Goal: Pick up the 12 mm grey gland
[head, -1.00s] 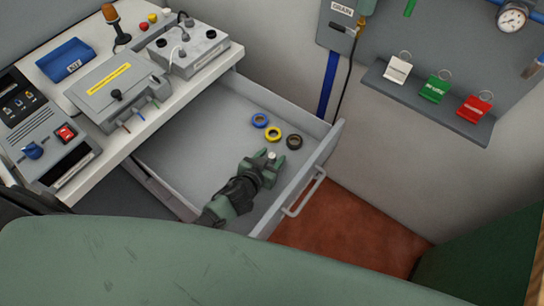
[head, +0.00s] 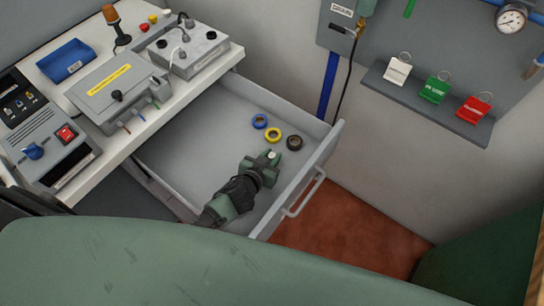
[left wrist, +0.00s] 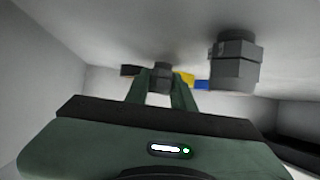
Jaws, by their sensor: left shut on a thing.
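My left gripper (head: 272,158) is inside the open drawer, with its fingers shut on a small grey gland (left wrist: 163,72). The gland's pale top (head: 271,154) shows between the fingertips in the head view. A second grey gland (left wrist: 235,65) shows larger and closer in the left wrist view, beside the fingers and apart from them. It is hidden in the head view. No size marking is readable on either gland. My right gripper is not in view.
Blue (head: 260,121), yellow (head: 273,134) and black (head: 294,142) rings lie in the drawer (head: 205,150) past the gripper. The drawer's front wall with its handle (head: 305,193) is close on the right. The bench with devices is at left.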

